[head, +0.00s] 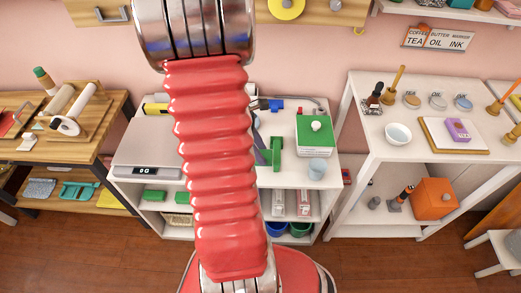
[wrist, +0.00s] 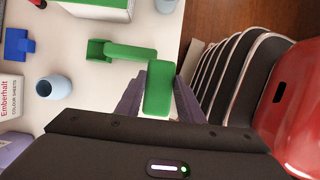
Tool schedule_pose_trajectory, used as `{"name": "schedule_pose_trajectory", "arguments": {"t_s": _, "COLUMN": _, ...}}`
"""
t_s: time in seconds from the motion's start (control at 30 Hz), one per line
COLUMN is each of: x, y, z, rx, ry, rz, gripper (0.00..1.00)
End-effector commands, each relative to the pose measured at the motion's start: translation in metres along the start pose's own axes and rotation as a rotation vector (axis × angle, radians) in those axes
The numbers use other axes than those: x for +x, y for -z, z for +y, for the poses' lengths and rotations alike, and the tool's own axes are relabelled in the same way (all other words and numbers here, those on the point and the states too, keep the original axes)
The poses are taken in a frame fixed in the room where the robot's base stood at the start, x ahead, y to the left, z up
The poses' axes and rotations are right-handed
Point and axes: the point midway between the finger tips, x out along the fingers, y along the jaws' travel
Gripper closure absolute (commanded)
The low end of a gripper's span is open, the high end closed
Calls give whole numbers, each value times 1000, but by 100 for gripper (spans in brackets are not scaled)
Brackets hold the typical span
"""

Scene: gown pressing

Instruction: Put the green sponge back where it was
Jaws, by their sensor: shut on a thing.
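The green sponge (wrist: 158,92) is a plain green block in the wrist view. It sits between the two purple-grey fingers of my gripper (wrist: 158,86), which is shut on it. In the head view my gripper (head: 259,148) is partly hidden behind my red arm, over the white table (head: 330,183). A green bent piece (wrist: 122,52) lies just beyond the sponge in the wrist view; I cannot tell whether they touch. In the head view the green shapes beside the fingers merge. Two green blocks (head: 155,195) lie on the shelf below.
A pale blue cup (head: 317,168) and a green-topped box (head: 315,135) stand right of my gripper. A scale (head: 147,171) is at the left. A blue thing (wrist: 17,45) and a colour-sheets box (wrist: 11,97) show in the wrist view. Bare tabletop lies around the cup.

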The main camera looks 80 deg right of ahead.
Motion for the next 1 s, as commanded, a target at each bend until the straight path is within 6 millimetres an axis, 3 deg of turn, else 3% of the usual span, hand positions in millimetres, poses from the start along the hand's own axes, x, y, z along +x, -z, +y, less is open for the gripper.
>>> {"name": "schedule_pose_trajectory", "arguments": {"t_s": 0.97, "x": 13, "y": 5, "z": 0, "rx": 1, "ry": 0, "rz": 0, "gripper": 91}}
{"name": "schedule_pose_trajectory", "arguments": {"t_s": 1.0, "x": 13, "y": 5, "z": 0, "rx": 1, "ry": 0, "rz": 0, "gripper": 63}}
